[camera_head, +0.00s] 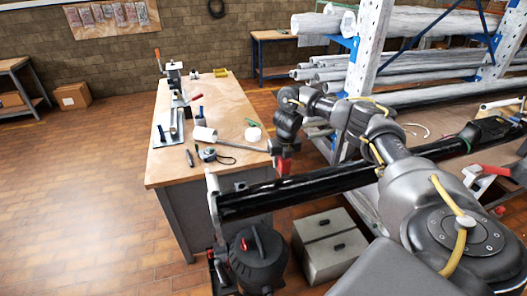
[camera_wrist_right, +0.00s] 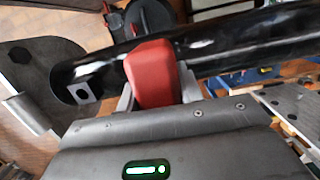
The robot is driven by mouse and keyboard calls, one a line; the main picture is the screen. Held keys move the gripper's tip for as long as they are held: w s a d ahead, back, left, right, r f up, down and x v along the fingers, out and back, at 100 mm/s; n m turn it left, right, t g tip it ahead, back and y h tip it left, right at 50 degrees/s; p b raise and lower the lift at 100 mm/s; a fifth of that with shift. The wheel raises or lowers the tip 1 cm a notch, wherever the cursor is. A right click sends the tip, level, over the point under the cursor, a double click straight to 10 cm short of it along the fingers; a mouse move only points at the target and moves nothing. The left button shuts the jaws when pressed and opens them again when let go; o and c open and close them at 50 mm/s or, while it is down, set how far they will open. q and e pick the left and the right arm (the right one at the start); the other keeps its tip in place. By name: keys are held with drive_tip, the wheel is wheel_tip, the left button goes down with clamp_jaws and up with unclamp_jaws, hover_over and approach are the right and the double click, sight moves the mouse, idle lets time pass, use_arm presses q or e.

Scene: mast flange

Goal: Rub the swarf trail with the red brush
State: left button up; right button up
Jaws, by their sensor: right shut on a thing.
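My right gripper (camera_head: 283,149) is shut on the red brush (camera_head: 284,165), just above the long black mast (camera_head: 325,183). In the right wrist view the brush is a red block (camera_wrist_right: 152,72) between the two fingers, in front of the black mast (camera_wrist_right: 235,42). The brush's lower end meets the mast's upper edge in the head view; I cannot tell whether it touches. Pale streaks show on the mast near the brush; I cannot tell swarf from reflections. The brush's bristles are hidden. My left gripper is not in view.
A pipe rack (camera_head: 368,45) is at right. Floor is clear at left.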

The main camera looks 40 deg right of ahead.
drive_tip(key=shift+w+r+p, duration=0.2)
drive_tip(key=shift+r+p, duration=0.45)
drive_tip(key=shift+r, duration=0.3)
drive_tip(key=shift+w+a+r, duration=0.1)
drive_tip(key=shift+r, duration=0.85)
